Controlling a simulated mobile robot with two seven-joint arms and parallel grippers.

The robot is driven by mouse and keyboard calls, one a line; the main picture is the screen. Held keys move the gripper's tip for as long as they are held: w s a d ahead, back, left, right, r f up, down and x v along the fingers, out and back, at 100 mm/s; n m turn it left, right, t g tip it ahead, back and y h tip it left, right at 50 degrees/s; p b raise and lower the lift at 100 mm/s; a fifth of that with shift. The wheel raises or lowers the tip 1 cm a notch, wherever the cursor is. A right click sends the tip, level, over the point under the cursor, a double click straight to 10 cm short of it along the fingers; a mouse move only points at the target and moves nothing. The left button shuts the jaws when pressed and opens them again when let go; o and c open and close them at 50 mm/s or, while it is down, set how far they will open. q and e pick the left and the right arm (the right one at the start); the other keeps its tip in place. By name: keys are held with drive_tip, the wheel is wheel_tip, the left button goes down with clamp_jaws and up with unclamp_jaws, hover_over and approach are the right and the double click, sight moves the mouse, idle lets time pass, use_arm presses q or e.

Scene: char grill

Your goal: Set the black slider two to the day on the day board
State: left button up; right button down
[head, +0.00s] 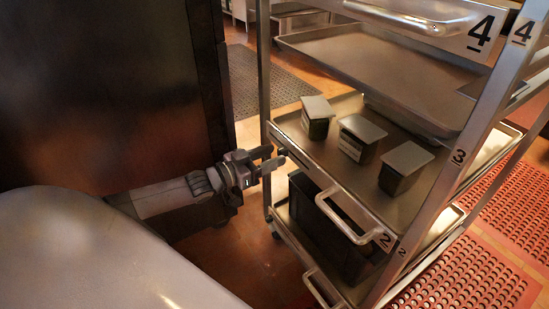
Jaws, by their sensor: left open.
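My left gripper (275,158) reaches in from the left. It is open, and its fingertips are close to the left end of the cart's middle shelf front edge. I cannot tell whether they touch it. A narrow dark strip (294,147) runs along that edge beside the fingertips; it may be the day board, but its markings are too small to read. I cannot pick out the black slider two; it may be hidden by the fingers or too small to see. My right gripper is not in view.
A metal cart (262,65) has numbered shelves. Three lidded containers (318,118) stand on the middle shelf, and a large dark bin (335,225) sits below. A handle (345,215) juts from the middle shelf. A dark panel (100,90) stands left; red mats (470,275) lie right.

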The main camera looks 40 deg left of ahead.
sight(308, 168)
use_arm(q)
drive_tip(key=shift+x, duration=0.75)
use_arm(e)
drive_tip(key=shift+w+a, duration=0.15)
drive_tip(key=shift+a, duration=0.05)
